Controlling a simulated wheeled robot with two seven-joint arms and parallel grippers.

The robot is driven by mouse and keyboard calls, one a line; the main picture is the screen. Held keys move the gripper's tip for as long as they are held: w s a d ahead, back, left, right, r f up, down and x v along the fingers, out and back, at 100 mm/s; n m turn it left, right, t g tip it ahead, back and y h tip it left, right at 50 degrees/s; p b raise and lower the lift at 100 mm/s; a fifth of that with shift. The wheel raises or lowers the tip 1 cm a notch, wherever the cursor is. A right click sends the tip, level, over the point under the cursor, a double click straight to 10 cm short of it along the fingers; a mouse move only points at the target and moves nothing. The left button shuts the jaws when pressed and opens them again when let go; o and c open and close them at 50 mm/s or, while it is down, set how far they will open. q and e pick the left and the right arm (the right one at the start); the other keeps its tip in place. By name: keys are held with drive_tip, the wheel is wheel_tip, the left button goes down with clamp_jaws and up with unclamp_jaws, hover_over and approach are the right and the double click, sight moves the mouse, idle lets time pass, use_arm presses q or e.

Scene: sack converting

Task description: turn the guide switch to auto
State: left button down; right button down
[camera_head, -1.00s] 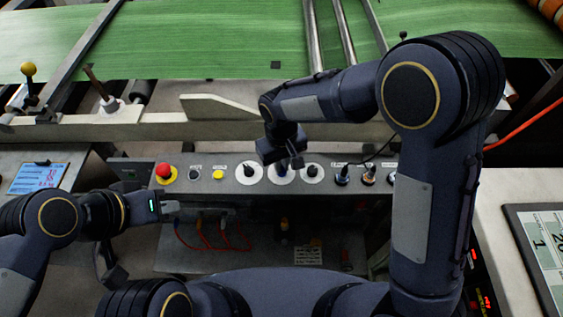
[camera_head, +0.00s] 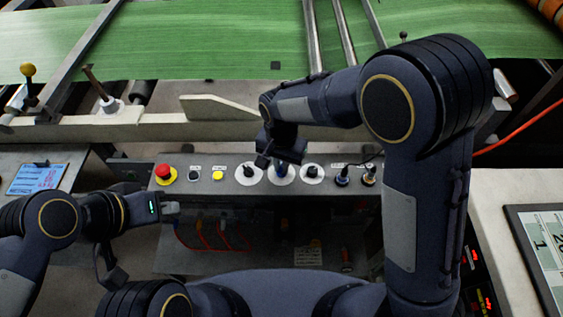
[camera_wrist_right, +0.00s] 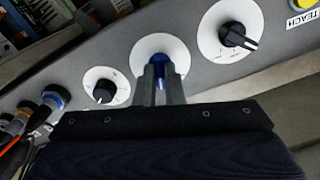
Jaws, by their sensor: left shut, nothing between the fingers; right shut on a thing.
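The grey control panel (camera_head: 230,180) carries three rotary switches on white discs. The middle switch has a blue knob (camera_wrist_right: 159,60), and my right gripper (camera_wrist_right: 160,72) is shut on it, its fingers either side of the knob. In the head view my right gripper (camera_head: 281,160) covers part of this switch. A black knob (camera_head: 249,171) is on its left and another black knob (camera_head: 312,171) on its right. Which one is labelled guide cannot be read. My left gripper (camera_head: 172,208) is shut and empty, in front of the panel's left part.
A red mushroom button (camera_head: 164,172), a small black button (camera_head: 194,175) and a yellow button (camera_head: 217,176) sit at the panel's left. Cable connectors (camera_head: 342,175) are at its right. A pale rail (camera_head: 60,127) and a green web (camera_head: 200,50) lie behind.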

drive_tip(key=shift+m, duration=0.8)
drive_tip(key=c, duration=1.5)
unclamp_jaws()
drive_tip(key=shift+r, duration=3.9)
